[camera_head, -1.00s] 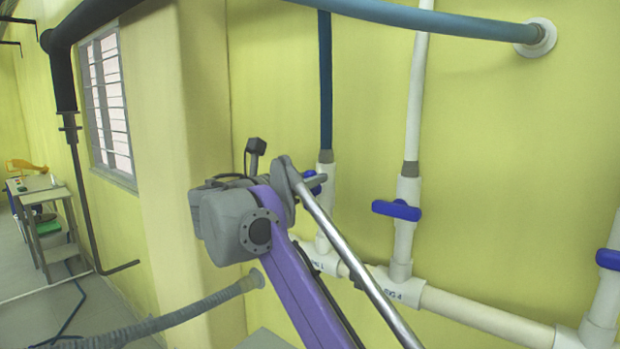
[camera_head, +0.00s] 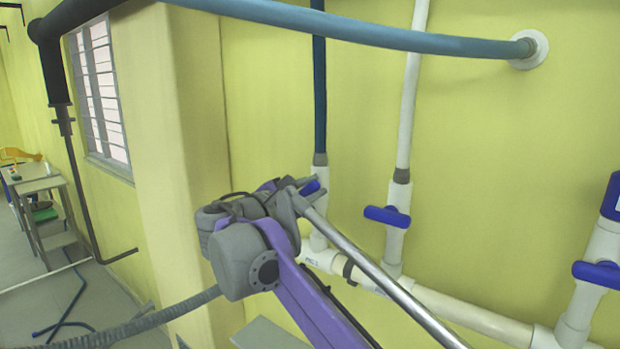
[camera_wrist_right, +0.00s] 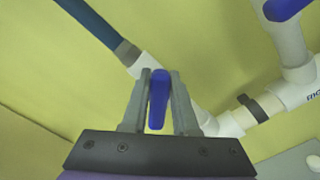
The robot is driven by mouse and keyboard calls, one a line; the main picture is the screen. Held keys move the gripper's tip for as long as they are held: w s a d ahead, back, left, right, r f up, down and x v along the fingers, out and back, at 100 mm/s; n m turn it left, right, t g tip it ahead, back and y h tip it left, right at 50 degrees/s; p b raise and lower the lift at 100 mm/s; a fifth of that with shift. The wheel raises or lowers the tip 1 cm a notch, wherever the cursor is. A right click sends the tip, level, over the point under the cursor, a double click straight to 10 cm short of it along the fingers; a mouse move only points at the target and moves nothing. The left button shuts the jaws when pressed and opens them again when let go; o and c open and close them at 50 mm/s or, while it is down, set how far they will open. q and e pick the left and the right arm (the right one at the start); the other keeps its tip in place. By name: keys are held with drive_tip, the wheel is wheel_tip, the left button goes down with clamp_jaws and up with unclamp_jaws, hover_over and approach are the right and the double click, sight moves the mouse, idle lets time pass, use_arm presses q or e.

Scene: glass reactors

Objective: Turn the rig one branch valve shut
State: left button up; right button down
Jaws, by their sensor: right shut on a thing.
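The blue handle (camera_head: 311,187) of the leftmost branch valve sits on a white pipe below a dark blue pipe. My right gripper (camera_head: 308,185) reaches it from the left and partly hides it in the head view. In the right wrist view, the blue handle (camera_wrist_right: 158,98) stands between the two grey fingers of my right gripper (camera_wrist_right: 160,88), which is shut on it. The handle's exact angle to its pipe is hard to tell. A small label (camera_head: 312,262) on the white pipe below is too small to read surely. My left gripper is not in view.
A second blue valve handle (camera_head: 387,216) lies across its white pipe, to the right. A third handle (camera_head: 597,274) is at the right edge. A thick blue pipe (camera_head: 400,39) runs across above. A grey corrugated hose (camera_head: 150,325) passes at lower left.

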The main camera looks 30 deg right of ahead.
drive_tip(key=m, duration=0.3)
drive_tip(key=shift+s+d+f+p, duration=0.1)
drive_tip(key=shift+s+f+p, duration=0.05)
drive_tip(key=shift+p, duration=0.25)
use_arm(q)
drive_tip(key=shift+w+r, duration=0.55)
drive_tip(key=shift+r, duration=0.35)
use_arm(e)
drive_tip(key=shift+s+f+m, duration=0.1)
drive_tip(key=shift+f+m, duration=0.25)
drive_tip(key=shift+m, duration=0.9)
drive_tip(key=shift+s+f+m, duration=0.1)
drive_tip(key=shift+f+m, duration=0.2)
drive_tip(key=shift+m, duration=0.95)
drive_tip(key=c, duration=0.7)
unclamp_jaws()
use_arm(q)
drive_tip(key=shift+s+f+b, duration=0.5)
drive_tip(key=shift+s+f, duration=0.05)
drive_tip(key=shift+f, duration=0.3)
use_arm(e)
drive_tip(key=shift+v, duration=5.35)
drive_tip(key=shift+f, duration=0.1)
